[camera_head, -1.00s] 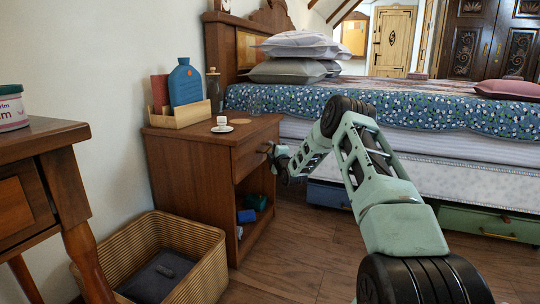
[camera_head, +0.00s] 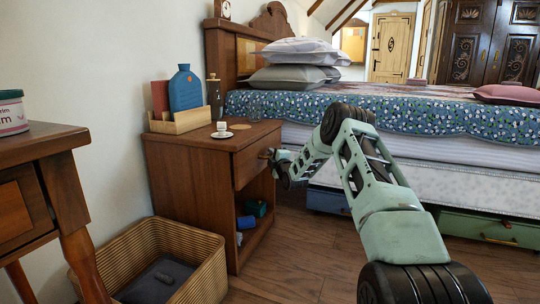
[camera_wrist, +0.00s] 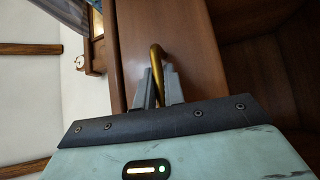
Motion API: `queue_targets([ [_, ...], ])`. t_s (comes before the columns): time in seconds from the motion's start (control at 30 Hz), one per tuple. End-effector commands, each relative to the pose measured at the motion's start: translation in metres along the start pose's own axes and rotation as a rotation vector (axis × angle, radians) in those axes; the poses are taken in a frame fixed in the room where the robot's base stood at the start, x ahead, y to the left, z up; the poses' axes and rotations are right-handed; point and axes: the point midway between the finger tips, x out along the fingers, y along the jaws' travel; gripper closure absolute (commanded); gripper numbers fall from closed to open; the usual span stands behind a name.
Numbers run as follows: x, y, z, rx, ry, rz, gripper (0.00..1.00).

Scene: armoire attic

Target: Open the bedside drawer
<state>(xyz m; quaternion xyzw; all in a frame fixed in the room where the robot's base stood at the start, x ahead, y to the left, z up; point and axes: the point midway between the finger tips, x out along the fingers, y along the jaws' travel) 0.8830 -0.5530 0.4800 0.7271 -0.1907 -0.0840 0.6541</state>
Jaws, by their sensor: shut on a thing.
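The brown wooden bedside cabinet (camera_head: 190,180) stands against the wall, beside the bed. Its drawer (camera_head: 249,163) is at the top, above an open shelf space. In the head view I cannot tell whether the drawer stands slightly out or is flush. My gripper (camera_head: 272,155) is at the drawer front, on its right side in the picture. In the wrist view my gripper (camera_wrist: 158,92) has its two grey fingers shut on the curved brass handle (camera_wrist: 156,55). The wooden drawer front (camera_wrist: 200,50) lies just beyond the fingers. The handle's lower part is hidden by the gripper.
A wicker basket (camera_head: 212,262) sits on the floor in front of the cabinet. A cup on a saucer (camera_head: 222,134), a blue bottle (camera_head: 185,88) and a wooden holder (camera_head: 180,121) stand on top. The bed (camera_head: 400,165) is behind my arm. Floor is clear right of the cabinet.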

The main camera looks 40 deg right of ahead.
Motion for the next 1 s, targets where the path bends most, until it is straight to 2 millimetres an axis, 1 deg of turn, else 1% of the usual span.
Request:
queue_targets([
  [0.17,-0.021,0.008,0.021,-0.004,-0.001,-0.004,1.0],
  [0.27,-0.038,0.013,0.037,-0.003,-0.001,-0.004,1.0],
  [0.7,-0.122,0.033,0.122,-0.001,-0.003,-0.004,1.0],
  [0.9,-0.153,0.04,0.152,0.0,-0.002,-0.002,1.0],
  [1.0,-0.164,0.043,0.164,-0.001,-0.001,-0.001,1.0],
])
